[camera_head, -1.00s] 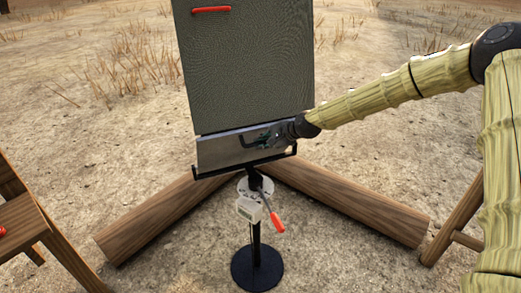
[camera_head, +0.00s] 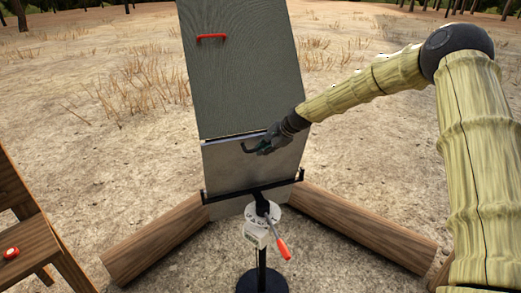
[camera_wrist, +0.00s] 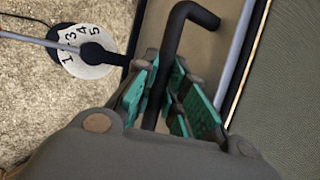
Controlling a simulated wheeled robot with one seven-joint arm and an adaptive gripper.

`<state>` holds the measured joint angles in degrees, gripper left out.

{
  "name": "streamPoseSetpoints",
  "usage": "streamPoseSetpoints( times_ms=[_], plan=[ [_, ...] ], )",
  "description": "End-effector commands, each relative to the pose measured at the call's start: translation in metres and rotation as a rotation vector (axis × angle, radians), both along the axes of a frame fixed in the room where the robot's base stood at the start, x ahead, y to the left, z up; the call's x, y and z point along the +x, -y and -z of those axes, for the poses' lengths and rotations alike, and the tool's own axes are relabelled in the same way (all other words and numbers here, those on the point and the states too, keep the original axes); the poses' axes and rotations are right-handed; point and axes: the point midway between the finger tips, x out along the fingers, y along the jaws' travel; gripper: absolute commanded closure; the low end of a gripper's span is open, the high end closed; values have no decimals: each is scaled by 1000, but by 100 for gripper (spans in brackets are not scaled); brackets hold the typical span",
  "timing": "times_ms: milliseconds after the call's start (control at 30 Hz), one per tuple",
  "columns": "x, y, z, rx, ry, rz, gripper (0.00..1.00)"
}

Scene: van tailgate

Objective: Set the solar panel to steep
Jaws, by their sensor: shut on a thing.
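The solar panel (camera_head: 240,70) stands tilted on a black stand (camera_head: 262,285), with a dark textured upper part and a plain grey lower plate (camera_head: 225,175). My gripper (camera_head: 262,148) is shut on the black bent handle (camera_wrist: 180,35) on the panel's lower plate; its green finger pads lie on both sides of the bar. A white numbered dial (camera_head: 262,215) is at the panel's mount and shows in the wrist view (camera_wrist: 70,62), partly covered by a black part. A lever with a red grip (camera_head: 282,248) hangs below the dial.
A small white box (camera_head: 254,234) is on the stand. Two logs (camera_head: 160,240) (camera_head: 365,228) lie behind the stand, left and right. A wooden chair-like piece (camera_head: 25,240) with a red button-like object (camera_head: 11,253) is at the left. Dry open ground lies beyond.

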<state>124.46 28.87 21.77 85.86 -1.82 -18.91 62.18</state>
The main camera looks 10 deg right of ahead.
Motion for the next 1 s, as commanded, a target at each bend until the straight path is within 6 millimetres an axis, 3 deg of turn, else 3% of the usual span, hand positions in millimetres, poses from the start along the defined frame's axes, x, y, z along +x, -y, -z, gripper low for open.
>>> streamPoseSetpoints(
  times_ms=[267, 300, 400, 800, 1000],
  plan=[
    [6, 2, -7, 0, 15, 8, 100],
    [6, 2, -7, 0, 16, 9, 81],
    [6, 3, -7, 0, 15, 8, 65],
    [3, 1, -5, 1, 10, 4, 65],
    [-3, 6, -16, 1, 10, 5, 65]
  ],
)
